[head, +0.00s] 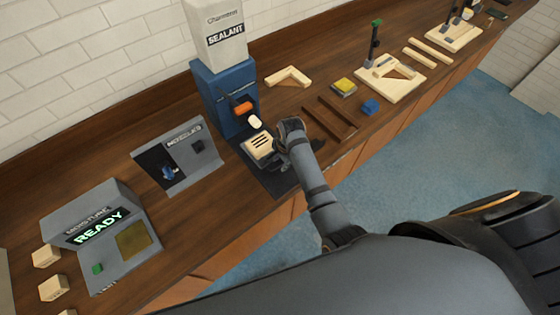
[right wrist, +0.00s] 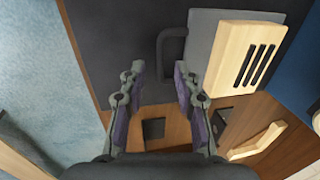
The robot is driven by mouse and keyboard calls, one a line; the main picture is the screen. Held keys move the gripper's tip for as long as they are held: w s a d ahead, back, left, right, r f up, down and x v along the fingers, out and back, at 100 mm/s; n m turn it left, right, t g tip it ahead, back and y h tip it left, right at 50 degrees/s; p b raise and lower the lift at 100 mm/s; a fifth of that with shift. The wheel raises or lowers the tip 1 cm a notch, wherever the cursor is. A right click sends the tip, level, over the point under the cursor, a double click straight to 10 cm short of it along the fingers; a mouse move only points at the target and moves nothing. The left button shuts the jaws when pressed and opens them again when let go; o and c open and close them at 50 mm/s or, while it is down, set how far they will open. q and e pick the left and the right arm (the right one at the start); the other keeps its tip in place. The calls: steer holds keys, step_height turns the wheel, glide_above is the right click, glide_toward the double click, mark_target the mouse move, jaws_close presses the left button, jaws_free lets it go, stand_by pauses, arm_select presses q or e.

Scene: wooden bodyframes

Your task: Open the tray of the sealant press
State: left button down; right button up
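The sealant press is a blue body (head: 226,97) with a pale canister (head: 220,30) marked SEALANT on top and an orange part on its front. Its grey tray (right wrist: 203,38) carries a slotted wooden block (head: 260,146), which shows in front of the blue body; the block is also in the right wrist view (right wrist: 244,60). A dark loop handle (right wrist: 163,58) stands on the tray's near edge. My right gripper (head: 290,127) is beside the tray; in the right wrist view its fingers (right wrist: 158,75) are apart and empty, with the handle just beyond the tips. My left gripper is not in view.
A grey moisture station (head: 100,232) reading READY and a sloped grey stand (head: 178,158) are left of the press. A wooden corner piece (head: 289,76), dark wooden strips (head: 328,118), a blue block (head: 370,107) and a wooden jig (head: 391,79) lie to the right on the bench.

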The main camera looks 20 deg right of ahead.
steer(key=shift+w+f, duration=0.2)
steer(key=shift+f, duration=0.85)
jaws_close()
